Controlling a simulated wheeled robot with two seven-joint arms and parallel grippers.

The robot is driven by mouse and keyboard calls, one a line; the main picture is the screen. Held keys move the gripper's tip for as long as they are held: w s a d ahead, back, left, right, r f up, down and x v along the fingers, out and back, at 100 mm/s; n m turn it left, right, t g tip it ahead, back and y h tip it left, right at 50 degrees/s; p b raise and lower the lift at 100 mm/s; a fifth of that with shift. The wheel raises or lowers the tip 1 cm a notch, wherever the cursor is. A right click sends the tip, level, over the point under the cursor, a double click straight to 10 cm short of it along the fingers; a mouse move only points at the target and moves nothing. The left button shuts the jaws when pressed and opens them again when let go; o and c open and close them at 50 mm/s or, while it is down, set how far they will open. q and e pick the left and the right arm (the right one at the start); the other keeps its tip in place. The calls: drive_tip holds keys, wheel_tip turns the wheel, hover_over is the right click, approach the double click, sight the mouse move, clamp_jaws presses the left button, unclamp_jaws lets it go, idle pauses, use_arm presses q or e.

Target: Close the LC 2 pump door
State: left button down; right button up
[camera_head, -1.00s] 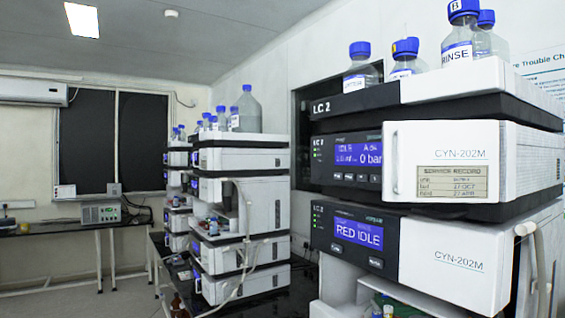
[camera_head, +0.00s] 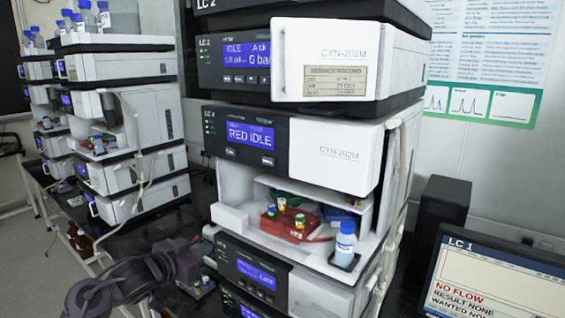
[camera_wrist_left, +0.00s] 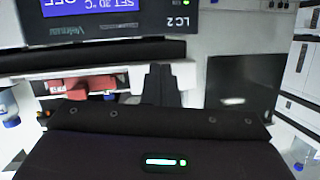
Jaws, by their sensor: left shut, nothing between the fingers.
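The LC 2 pump (camera_head: 232,62) is the upper module of the near stack in the head view, with a blue display reading IDLE. Its white door (camera_head: 325,60), marked CYN-202M with a service label, has a handle (camera_head: 280,62) at its left edge. The door's left edge stands forward and covers the end of the display text, so it looks ajar. My left gripper (camera_head: 200,250) is low, left of the stack's lower modules and well below the door. Its fingers (camera_wrist_left: 161,85) are together and empty in the left wrist view. My right gripper is out of view.
An LC 1 monitor (camera_head: 495,280) stands right. Tubing (camera_head: 388,220) runs down the stack's right side. Another stack (camera_head: 120,100) stands left.

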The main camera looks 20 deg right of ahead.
use_arm(q)
drive_tip(key=s+d+r+m+h, duration=0.1)
drive_tip(key=s+d+r+m, duration=0.2)
drive_tip(key=r, duration=0.7)
drive_tip(key=s+d+r+m+g+h+p, duration=0.15)
drive_tip(key=s+r, duration=0.35)
drive_tip(key=r, duration=0.5)
drive_tip(key=s+d+r+m+t+h+b, duration=0.1)
drive_tip(key=s+d+r+m, duration=0.2)
drive_tip(key=r, duration=0.6)
drive_tip(key=s+r+m+t+y+p, duration=0.1)
drive_tip(key=s+r+m, duration=0.25)
drive_tip(key=s, duration=0.55)
drive_tip(key=s+a+r+m+t+p, duration=0.1)
drive_tip(key=s+r+m, duration=0.1)
drive_tip(key=s+r, duration=0.45)
drive_tip(key=s+r+m+t+y, duration=0.1)
drive_tip(key=s+r+m, duration=0.2)
drive_tip(key=s, duration=0.7)
drive_tip(key=p, duration=0.6)
approach(288, 61)
drive_tip(key=w+d, duration=0.2)
drive_tip(key=d, duration=0.1)
drive_tip(key=w+d, duration=0.1)
drive_tip(key=d, duration=0.1)
drive_tip(key=shift+w+f+p, duration=0.15)
drive_tip(key=shift+w+p, duration=0.25)
drive_tip(key=shift+w, duration=0.4)
